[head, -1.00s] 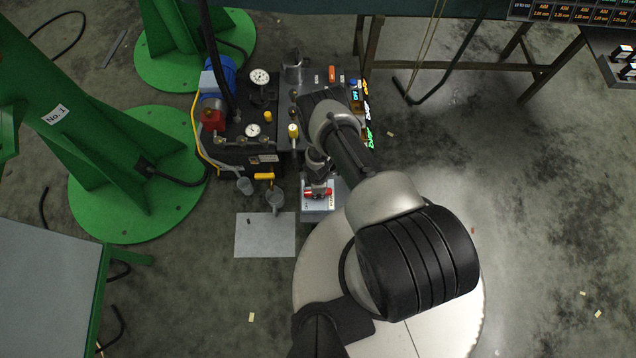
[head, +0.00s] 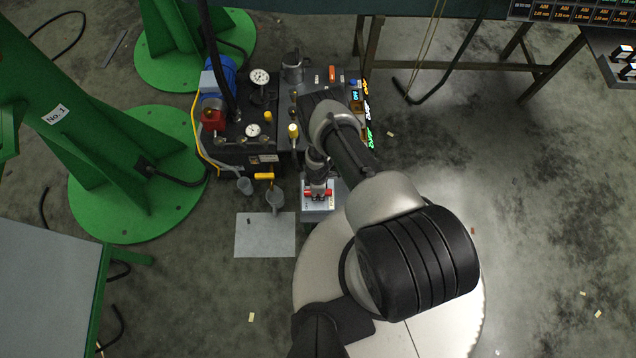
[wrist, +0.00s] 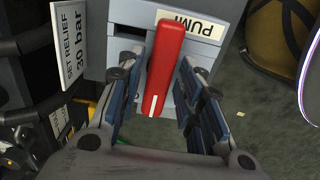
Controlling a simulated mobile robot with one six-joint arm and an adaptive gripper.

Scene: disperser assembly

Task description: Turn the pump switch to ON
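The pump switch has a red lever handle (wrist: 166,68) on a light grey box (wrist: 128,14), beside a partly visible label starting "PUM" (wrist: 190,27). In the wrist view the handle points toward me, slightly tilted, with a white mark near its near end. My gripper (wrist: 158,120) has its two blue-padded fingers on either side of the handle. The fingers are open, with narrow gaps to the handle; I cannot tell whether either pad touches it. In the head view the red handle (head: 327,195) shows under my gripper (head: 318,188), which partly hides it.
The pump unit with gauges (head: 260,77) and a yellow-handled valve (head: 264,176) lies to the left. A white sheet (head: 264,237) lies on the floor, which is open at right.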

